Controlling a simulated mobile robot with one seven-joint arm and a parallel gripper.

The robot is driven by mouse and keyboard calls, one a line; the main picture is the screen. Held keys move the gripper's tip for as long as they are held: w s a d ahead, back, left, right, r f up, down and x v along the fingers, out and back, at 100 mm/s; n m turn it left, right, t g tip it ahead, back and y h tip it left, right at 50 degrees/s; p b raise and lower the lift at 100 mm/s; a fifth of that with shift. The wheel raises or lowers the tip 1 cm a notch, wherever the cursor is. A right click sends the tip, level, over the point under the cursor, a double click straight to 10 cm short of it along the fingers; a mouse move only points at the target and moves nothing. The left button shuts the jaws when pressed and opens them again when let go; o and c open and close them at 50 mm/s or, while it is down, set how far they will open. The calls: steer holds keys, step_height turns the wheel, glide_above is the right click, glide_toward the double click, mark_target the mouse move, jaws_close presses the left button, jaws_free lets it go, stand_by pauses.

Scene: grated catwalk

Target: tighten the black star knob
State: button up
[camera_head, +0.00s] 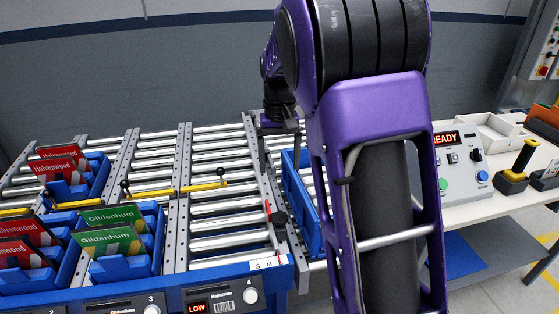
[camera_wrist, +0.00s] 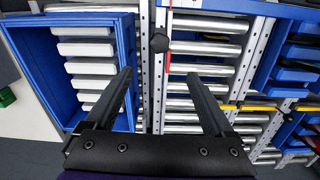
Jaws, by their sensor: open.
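The black star knob (camera_head: 279,218) sits on the metal side rail of the roller conveyor, beside a small red part. In the wrist view the knob (camera_wrist: 159,42) lies beyond my fingertips, roughly in line with the gap between them. Its lobes are too small to make out clearly. My gripper (camera_wrist: 159,76) is open with nothing between its two dark fingers. In the head view my gripper (camera_head: 279,158) points down over the rail, farther back than the knob and apart from it. My purple arm hides part of the conveyor's right side.
A blue tote (camera_head: 309,215) stands right of the rail, close to my gripper. A yellow bar (camera_head: 187,189) with black-topped levers crosses the rollers. Blue bins (camera_head: 127,267) with red and green packets stand left. A control box (camera_head: 459,169) reading READY sits on the right bench.

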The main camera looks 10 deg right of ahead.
steer(key=shift+d, duration=0.1)
steer(key=n+t+y+b, duration=0.2)
steer(key=n+y, duration=0.2)
steer(key=n, duration=0.9)
glide_toward(281, 217)
steer(key=shift+n, duration=0.3)
steer(key=b+x, duration=0.1)
steer(key=x, duration=0.7)
steer(key=c, duration=1.4)
